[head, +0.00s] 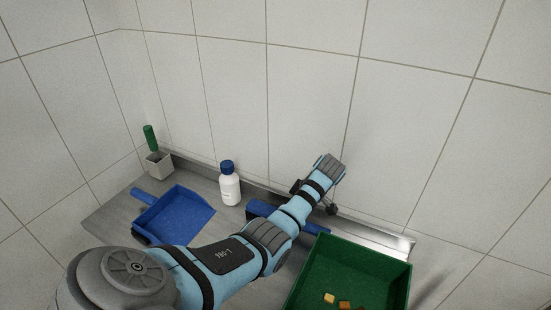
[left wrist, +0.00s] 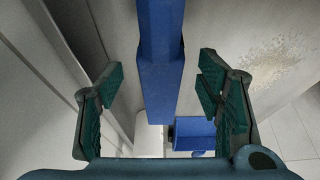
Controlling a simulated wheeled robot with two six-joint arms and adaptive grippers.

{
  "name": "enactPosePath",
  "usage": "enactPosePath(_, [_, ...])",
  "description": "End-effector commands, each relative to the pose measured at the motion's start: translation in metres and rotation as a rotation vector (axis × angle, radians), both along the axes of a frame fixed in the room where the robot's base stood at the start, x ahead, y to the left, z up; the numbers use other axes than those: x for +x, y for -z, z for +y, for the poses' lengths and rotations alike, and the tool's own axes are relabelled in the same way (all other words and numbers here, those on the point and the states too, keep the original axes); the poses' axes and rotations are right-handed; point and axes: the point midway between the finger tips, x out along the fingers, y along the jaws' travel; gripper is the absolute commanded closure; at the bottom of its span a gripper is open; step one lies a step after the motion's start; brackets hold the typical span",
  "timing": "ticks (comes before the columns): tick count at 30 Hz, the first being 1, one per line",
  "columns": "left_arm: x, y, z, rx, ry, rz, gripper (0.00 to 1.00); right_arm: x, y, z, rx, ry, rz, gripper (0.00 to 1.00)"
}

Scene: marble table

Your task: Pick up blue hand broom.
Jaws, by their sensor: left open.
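The blue hand broom (head: 260,207) lies on the grey surface near the back wall, partly hidden behind my left arm in the head view. In the left wrist view the long blue broom (left wrist: 160,75) runs between the two fingers, with a gap on each side. My left gripper (head: 316,198) is over the broom, open and empty; its green-padded fingers also show in the left wrist view (left wrist: 160,92). Neither finger visibly touches the broom. My right gripper is not in view.
A blue dustpan (head: 182,216) lies to the left. A white bottle with a blue cap (head: 229,188) stands near the back edge. A holder with a green-handled brush (head: 158,163) is at the far left. A green crate (head: 350,270) with small blocks sits at right. A tiled wall (head: 300,90) rises behind.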

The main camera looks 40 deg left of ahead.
Motion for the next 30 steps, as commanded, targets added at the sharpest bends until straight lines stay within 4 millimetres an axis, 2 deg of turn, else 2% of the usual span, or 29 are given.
enactPosePath(3, [-0.005,0.023,0.011,0.000,-0.001,0.004,0.40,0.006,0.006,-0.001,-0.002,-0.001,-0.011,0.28])
enactPosePath(5, [-0.005,0.029,0.014,0.000,0.000,0.002,0.40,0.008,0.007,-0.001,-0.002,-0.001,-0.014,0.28])
enactPosePath(12, [-0.005,0.031,0.015,0.000,0.001,0.001,0.42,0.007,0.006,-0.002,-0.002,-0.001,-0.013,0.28])
enactPosePath(23, [-0.005,0.030,0.014,0.000,0.001,0.001,0.99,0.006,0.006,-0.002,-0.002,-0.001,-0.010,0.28])
enactPosePath(30, [-0.005,0.029,0.015,0.000,0.001,0.000,1.00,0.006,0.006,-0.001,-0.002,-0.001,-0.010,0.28])
